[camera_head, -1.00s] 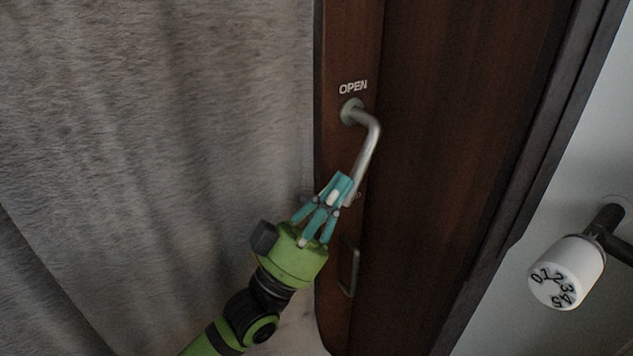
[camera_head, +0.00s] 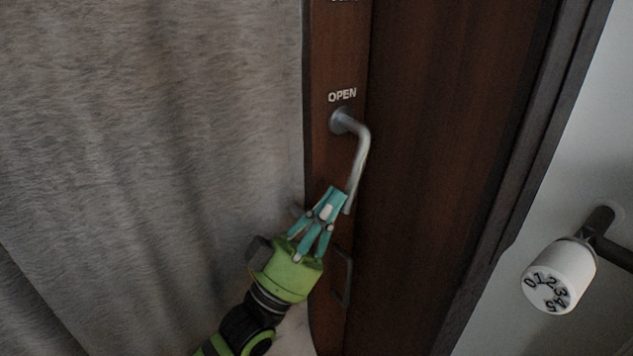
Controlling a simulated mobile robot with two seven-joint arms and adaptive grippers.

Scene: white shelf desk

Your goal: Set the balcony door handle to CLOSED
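The balcony door handle (camera_head: 359,160) is a silver lever on the brown wooden door frame. It bends from its round pivot and points down, tilted slightly left. The word OPEN (camera_head: 342,95) is printed just above the pivot. My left gripper (camera_head: 334,195), with teal fingers on a green body, is at the lower end of the lever, on its left side. The fingers look close together; I cannot tell whether they touch or hold the lever. My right gripper is not in view.
A grey curtain (camera_head: 150,130) hangs to the left of the door. A smaller handle or bracket (camera_head: 345,278) is lower on the frame. A white numbered thermostat knob (camera_head: 560,275) sticks out from the wall at right.

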